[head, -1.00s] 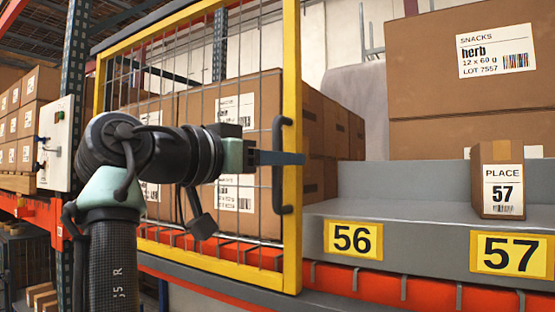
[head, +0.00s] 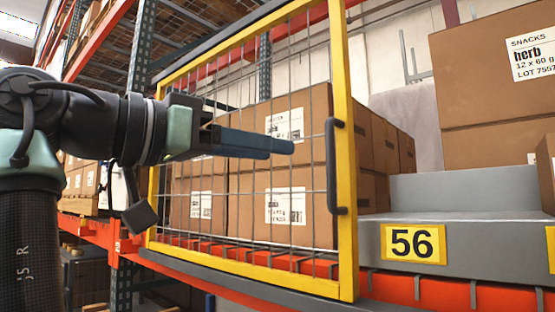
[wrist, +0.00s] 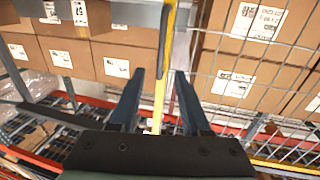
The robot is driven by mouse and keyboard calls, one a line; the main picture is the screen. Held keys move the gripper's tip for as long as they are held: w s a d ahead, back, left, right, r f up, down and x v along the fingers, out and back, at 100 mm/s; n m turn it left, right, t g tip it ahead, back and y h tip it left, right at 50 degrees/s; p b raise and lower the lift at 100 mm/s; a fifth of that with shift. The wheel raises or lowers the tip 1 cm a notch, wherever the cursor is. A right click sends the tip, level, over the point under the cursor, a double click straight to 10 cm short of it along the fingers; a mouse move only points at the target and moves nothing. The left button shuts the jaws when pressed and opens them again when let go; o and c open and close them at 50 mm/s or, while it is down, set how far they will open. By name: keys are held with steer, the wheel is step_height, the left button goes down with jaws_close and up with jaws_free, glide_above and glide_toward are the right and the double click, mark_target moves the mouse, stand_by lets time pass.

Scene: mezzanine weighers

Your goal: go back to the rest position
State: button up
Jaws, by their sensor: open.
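My gripper (head: 290,147) is in front of the yellow-framed mesh gate, its blue-grey fingers pointing right toward the gate's handle side. In the wrist view my gripper (wrist: 160,73) has its two fingers apart with nothing between them. The mesh gate (head: 345,150) has a yellow frame and a dark handle (head: 335,165) on its right post. The handle stands apart from the fingertips in the head view. The gate covers stacked brown cartons.
Brown cartons (head: 490,70) stand on the right, above a grey ledge (head: 460,190) with a yellow 56 plate (head: 413,243). An orange rack beam (head: 90,232) runs at the lower left.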

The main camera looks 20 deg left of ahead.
stand_by(0.5)
steer(key=w+d+f+n+t+y, duration=0.4)
steer(key=w+d+f+t+y, duration=0.15)
steer(key=d+f, duration=0.25)
steer(key=s+d+n+t+y, duration=0.1)
steer(key=s+d+t+y, duration=0.1)
steer(key=s+d+t, duration=0.4)
steer(key=s+d, duration=0.5)
steer(key=s, duration=0.4)
steer(key=shift+f+y, duration=0.35)
steer(key=shift+f, duration=0.05)
steer(key=shift+w, duration=0.1)
steer(key=shift+d, duration=0.1)
